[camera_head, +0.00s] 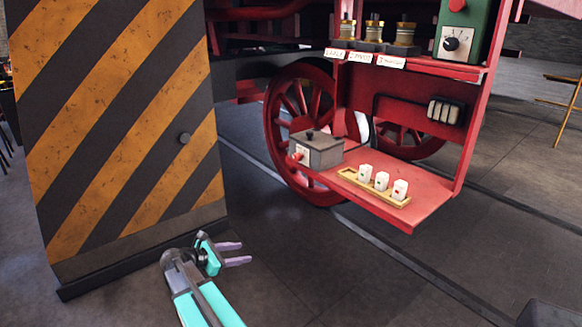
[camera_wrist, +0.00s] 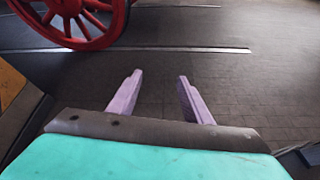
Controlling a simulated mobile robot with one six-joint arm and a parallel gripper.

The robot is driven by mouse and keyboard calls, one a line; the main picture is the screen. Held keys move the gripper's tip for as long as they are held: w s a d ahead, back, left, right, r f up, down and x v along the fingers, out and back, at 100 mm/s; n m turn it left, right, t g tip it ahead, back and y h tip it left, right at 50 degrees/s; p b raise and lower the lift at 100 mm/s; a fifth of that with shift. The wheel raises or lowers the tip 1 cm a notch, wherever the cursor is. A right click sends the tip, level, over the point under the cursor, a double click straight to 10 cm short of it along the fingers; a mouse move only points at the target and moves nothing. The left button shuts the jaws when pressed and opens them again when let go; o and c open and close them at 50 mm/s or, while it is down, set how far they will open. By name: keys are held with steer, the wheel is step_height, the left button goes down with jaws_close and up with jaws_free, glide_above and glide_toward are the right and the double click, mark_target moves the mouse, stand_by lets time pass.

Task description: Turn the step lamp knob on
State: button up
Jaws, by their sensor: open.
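A green box (camera_head: 477,28) stands at the upper right on the red engine frame. A round black knob (camera_head: 451,44) sits on its white dial plate; I cannot read its setting. A red button (camera_head: 457,5) is above the knob. No readable label marks the step lamp knob. A caged lamp-like fitting (camera_head: 445,111) is on the red back panel below and looks unlit. My gripper (camera_head: 246,253) is open and empty, low over the floor, left of and well below the step. In the wrist view its two lilac fingers (camera_wrist: 160,76) are apart with only floor between them.
The red step (camera_head: 430,196) holds a grey box (camera_head: 318,151) with a red knob and a wooden tray (camera_head: 347,174) with white blocks. Brass pots (camera_head: 374,30) stand on the shelf above. A striped pillar (camera_head: 120,130) blocks the left. Open floor lies in front.

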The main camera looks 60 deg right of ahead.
steer(key=d+r+n+g+h+p, duration=0.15)
steer(key=d+r, duration=0.25)
steer(key=r, duration=0.4)
steer(key=d+r+h+p, duration=0.15)
steer(key=d+r, duration=0.25)
steer(key=r, duration=0.4)
steer(key=n+g+h, duration=0.1)
steer(key=g+h, duration=0.1)
glide_toward(294, 159)
steer(key=v, duration=0.5)
steer(key=shift+s+a+r, duration=0.1)
steer(key=shift+r, duration=0.25)
steer(key=p+x, duration=0.1)
steer(key=x, duration=0.3)
steer(key=p+x, duration=0.2)
steer(key=x, duration=0.3)
steer(key=p+x, duration=0.1)
steer(key=x, duration=0.4)
steer(key=shift+f+p, duration=0.3)
steer(key=shift+p, duration=0.05)
steer(key=shift+a, duration=0.1)
steer(key=c, duration=1.1)
steer(key=shift+o, duration=0.2)
